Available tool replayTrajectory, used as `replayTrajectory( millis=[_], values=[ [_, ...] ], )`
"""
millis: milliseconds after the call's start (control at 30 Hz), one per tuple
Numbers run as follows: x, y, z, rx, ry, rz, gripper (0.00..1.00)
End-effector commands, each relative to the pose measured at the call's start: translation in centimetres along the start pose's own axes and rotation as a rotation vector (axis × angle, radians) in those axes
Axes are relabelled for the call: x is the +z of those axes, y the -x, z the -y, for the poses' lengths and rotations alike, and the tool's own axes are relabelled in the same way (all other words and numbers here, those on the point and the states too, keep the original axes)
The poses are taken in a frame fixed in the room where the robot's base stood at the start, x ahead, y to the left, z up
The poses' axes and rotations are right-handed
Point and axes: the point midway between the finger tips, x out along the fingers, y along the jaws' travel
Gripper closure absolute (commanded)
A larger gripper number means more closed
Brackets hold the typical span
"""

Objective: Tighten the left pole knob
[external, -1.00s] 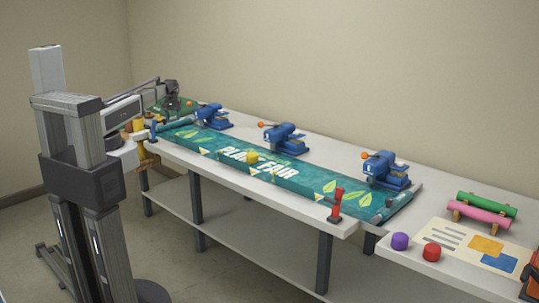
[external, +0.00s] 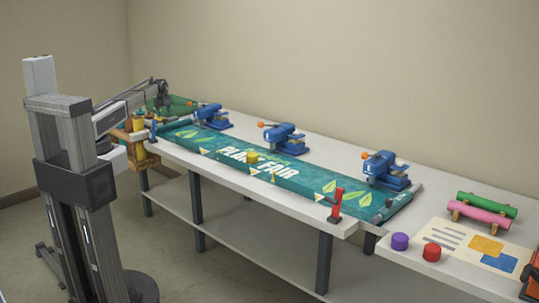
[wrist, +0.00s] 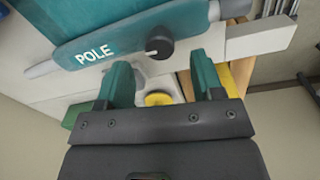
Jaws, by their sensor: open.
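In the wrist view a teal pole bracket (wrist: 130,38) labelled POLE runs across the top of the picture. A round black knob (wrist: 159,43) with a pale mark sits on it. My gripper (wrist: 164,72) has its two teal fingers apart, with nothing held between them. The knob lies just beyond the gap between the fingertips, apart from both. In the external view my gripper (external: 160,97) hangs over the left end of the table, near the left end of the green banner (external: 285,172). The knob is too small to make out there.
Several items stand along the white table (external: 290,205): blue presses (external: 283,137), a yellow weight (external: 252,157) and a red clamp (external: 336,205). In the wrist view a round yellow piece (wrist: 158,99) shows behind the fingers, and a wooden box (wrist: 240,75) at right.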

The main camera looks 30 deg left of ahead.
Motion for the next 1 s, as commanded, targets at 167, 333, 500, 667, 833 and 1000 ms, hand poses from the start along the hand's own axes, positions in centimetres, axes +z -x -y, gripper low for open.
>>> replayTrajectory(
  millis=[167, 333, 500, 667, 833, 1000],
  values=[
    [0.0, -4.1, 0.0, 0.0, 0.0, 0.0, 0.39],
    [0.0, -4.2, 0.0, 0.0, -0.001, 0.0, 0.39],
    [0.0, -4.0, 0.0, 0.0, -0.001, 0.0, 0.42],
    [0.0, -4.0, 0.0, 0.0, -0.001, 0.0, 0.57],
    [0.0, -4.0, 0.0, 0.0, -0.001, 0.0, 0.73],
    [0.0, -4.0, 0.0, 0.0, -0.001, 0.0, 0.88]
  ],
)
